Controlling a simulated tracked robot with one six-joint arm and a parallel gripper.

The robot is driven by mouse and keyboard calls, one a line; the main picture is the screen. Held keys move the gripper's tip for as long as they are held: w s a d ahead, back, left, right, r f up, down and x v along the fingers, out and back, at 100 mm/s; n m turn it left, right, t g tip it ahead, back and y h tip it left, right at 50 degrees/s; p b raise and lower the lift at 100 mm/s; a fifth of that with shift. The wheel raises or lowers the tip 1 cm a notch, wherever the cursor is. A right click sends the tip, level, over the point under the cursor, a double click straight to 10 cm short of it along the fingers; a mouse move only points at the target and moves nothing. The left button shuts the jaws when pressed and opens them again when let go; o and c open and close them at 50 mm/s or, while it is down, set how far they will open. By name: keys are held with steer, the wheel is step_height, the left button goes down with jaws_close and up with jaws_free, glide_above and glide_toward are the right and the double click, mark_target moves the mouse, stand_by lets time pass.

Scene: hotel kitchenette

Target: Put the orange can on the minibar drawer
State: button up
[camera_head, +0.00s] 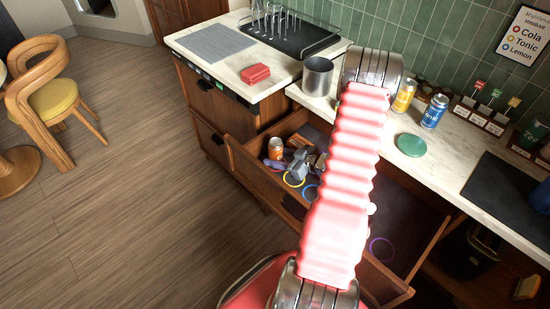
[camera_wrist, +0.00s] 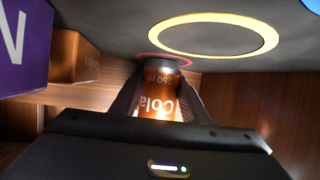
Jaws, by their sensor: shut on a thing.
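The orange can (camera_head: 276,148), labelled Cola, stands upright in the open drawer (camera_head: 242,160), near its left end. In the wrist view the orange can (camera_wrist: 160,104) appears upside down between my two dark fingers. My gripper (camera_head: 283,162) is low inside the drawer and shut on the can; in the wrist view my gripper (camera_wrist: 160,98) has a finger on each side of it. The can's end is at or very close to the dark drawer floor, by a red ring (camera_wrist: 165,61). I cannot tell whether it touches. My arm hides much of the drawer's middle.
A yellow ring (camera_head: 293,181), a blue ring (camera_head: 310,193) and a purple ring (camera_head: 382,250) mark the drawer floor. A purple box (camera_wrist: 22,45) and brown box (camera_wrist: 75,55) are nearby. The counter holds a yellow can (camera_head: 404,96), blue can (camera_head: 434,111) and metal cup (camera_head: 317,77).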

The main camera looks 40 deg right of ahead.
steer(key=o, duration=1.3)
steer(key=shift+c, duration=0.2)
steer(key=v, duration=1.2)
steer(key=shift+d, duration=0.1)
